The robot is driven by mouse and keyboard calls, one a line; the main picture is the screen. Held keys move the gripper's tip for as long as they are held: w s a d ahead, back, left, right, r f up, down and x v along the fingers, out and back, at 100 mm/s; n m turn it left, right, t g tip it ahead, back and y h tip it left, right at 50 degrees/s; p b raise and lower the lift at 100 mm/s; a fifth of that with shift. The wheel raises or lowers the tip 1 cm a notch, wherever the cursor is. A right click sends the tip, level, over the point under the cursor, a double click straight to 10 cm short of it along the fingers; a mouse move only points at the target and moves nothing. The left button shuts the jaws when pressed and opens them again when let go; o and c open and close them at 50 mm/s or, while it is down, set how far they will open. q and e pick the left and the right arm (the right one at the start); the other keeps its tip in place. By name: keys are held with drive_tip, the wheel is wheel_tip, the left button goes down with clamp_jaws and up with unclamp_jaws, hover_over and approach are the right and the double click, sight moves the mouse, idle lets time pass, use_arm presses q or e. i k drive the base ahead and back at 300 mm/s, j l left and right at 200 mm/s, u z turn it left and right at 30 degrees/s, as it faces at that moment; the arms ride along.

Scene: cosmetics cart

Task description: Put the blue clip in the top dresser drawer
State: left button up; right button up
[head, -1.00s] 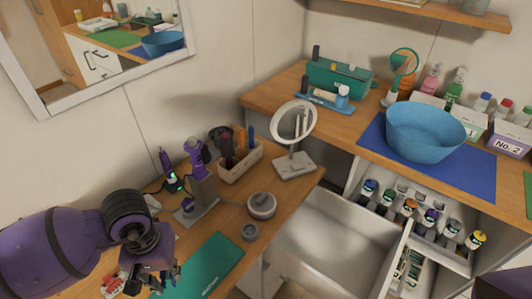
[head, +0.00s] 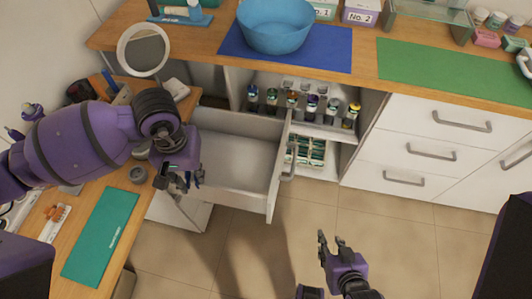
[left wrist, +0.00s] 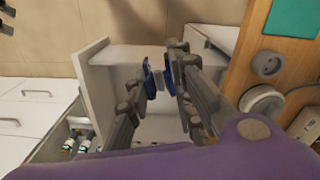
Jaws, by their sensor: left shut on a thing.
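My left gripper (head: 180,180) is shut on the blue clip (left wrist: 149,77), whose blue parts show between the fingers in the left wrist view. In the head view the clip is mostly hidden by the gripper. The gripper is over the left end of a pulled-out white dresser drawer (head: 272,190), next to the left desk edge. The drawer also shows beneath the fingers in the left wrist view (left wrist: 92,85). Its visible floor looks empty. My right gripper (head: 333,245) is open and empty, low over the floor in front of the cabinets.
The left desk holds a teal mat (head: 103,236), a round mirror (head: 143,50) and small jars. Behind the drawer, an open shelf holds several bottles (head: 312,104). A blue bowl (head: 275,28) stands on the back counter. The tiled floor right of the drawer is clear.

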sight(248, 188)
drive_tip(key=i+l+z, duration=0.1)
drive_tip(key=l+z, duration=0.2)
drive_tip(key=z, duration=0.15)
drive_tip(key=i+l+z, duration=0.1)
drive_tip(key=l+z, duration=0.2)
drive_tip(key=z, duration=0.2)
drive_tip(key=i+l+u, duration=0.1)
drive_tip(key=u, duration=0.25)
drive_tip(key=i+l+u, duration=0.1)
drive_tip(key=u, duration=0.3)
drive_tip(key=l+u, duration=0.35)
drive_tip(key=i+l+u, duration=0.15)
drive_tip(key=u, duration=0.25)
drive_tip(key=l+u, duration=0.4)
drive_tip(key=i+l+u, duration=0.1)
drive_tip(key=l+u, duration=0.3)
drive_tip(key=j, duration=0.1)
